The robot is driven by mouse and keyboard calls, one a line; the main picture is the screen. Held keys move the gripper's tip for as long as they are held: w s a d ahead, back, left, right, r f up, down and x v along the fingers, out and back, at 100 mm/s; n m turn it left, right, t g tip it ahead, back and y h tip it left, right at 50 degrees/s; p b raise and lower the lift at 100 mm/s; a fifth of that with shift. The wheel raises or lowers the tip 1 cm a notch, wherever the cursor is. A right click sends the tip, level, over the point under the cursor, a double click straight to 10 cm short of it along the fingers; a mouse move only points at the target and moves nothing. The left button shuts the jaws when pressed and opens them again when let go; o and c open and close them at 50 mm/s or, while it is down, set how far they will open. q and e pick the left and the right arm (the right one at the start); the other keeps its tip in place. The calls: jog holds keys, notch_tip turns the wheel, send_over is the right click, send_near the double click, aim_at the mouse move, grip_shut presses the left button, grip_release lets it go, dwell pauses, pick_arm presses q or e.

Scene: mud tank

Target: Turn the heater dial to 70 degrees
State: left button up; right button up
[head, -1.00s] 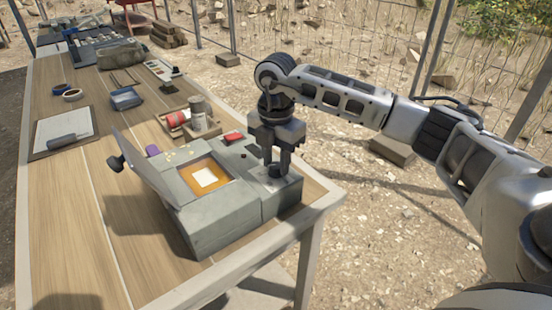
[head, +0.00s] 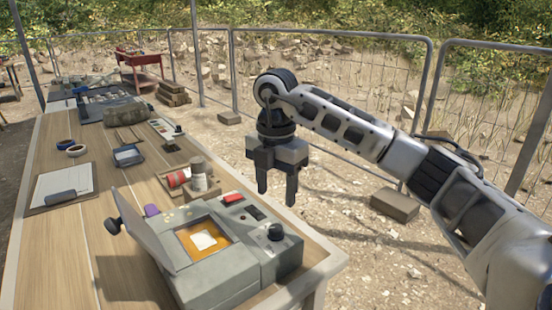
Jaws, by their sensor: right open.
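The heater is a grey box (head: 222,287) on the near right part of the wooden table, with its lid tilted up on the left. An orange window with a pale square (head: 203,240) lies in its top. The black heater dial (head: 275,232) stands on the right-hand panel, next to a small dark display (head: 253,213) and a red switch (head: 232,198). The dial's setting is too small to read. My right gripper (head: 277,199) is open and empty, pointing down above and behind the dial, apart from it. My left gripper is not in view.
A wooden tray (head: 168,188) with a red can (head: 178,178) and a grey can (head: 198,177) stands behind the heater. The table's right edge is close to the heater.

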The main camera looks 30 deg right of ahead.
pick_arm(q)
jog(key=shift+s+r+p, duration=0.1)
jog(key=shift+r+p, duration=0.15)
jog(key=shift+p, duration=0.35)
pick_arm(e)
notch_tip(320, 180, up, 7)
jog(key=shift+r, duration=0.2)
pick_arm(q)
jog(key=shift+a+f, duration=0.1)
pick_arm(e)
jog(key=shift+f, duration=0.1)
